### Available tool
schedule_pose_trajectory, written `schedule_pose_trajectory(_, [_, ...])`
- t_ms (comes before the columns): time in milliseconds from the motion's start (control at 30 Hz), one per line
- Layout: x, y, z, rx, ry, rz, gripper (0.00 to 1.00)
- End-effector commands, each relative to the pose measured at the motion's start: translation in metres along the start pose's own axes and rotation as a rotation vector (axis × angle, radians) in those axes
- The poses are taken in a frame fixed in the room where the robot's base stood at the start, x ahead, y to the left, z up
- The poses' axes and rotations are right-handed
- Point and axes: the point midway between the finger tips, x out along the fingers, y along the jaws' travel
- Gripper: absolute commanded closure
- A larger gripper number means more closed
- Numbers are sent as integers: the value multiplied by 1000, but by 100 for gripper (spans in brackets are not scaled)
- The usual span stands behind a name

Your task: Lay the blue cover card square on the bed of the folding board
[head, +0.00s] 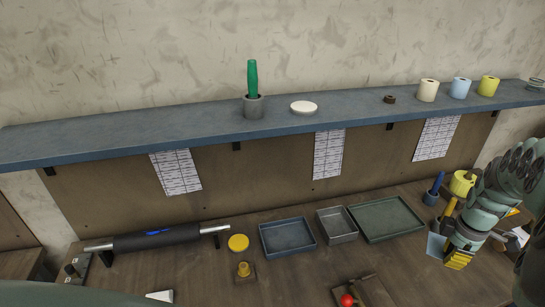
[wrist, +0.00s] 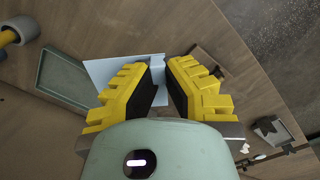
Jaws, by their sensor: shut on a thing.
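My gripper (head: 448,250) is over the right part of the table. In the wrist view its yellow fingers (wrist: 160,75) are closed on a small pale-blue upright part of the blue cover card (wrist: 105,70). The flat pale-blue sheet spreads below and to the left of the fingers, partly hidden by them. The card also shows in the head view (head: 435,246), left of the gripper. I cannot tell whether it touches the table. I cannot clearly make out the folding board; a brown wooden piece (wrist: 208,58) lies right of the fingertips, and my arm hides part of that area.
A green tray (head: 422,232), a grey tray (head: 337,238) and a blue tray (head: 268,245) stand left of the gripper. A blue-handled tool in a cup (head: 432,196) and a yellow roll (head: 461,184) stand behind it. A blue shelf (head: 180,123) runs along the wall.

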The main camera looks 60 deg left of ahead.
Motion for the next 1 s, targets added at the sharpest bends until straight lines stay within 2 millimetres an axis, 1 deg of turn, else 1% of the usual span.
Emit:
schedule_pose_trajectory(33, [20, -15, -15, -118, 6, -12, 100])
schedule_pose_trajectory(100, [43, -29, -34, -285, 7, -10, 100])
schedule_pose_trajectory(200, [70, -49, -61, -497, 7, -5, 100])
schedule_pose_trajectory(300, [87, -65, -81, -649, 6, -2, 100])
schedule_pose_trajectory(400, [95, -73, -92, -731, 3, 0, 100])
schedule_pose_trajectory(500, [97, -75, -95, -758, 1, 2, 100])
schedule_pose_trajectory(800, [97, -74, -94, -756, 0, 2, 100])
schedule_pose_trajectory(1000, [98, -75, -94, -795, -1, -6, 100])
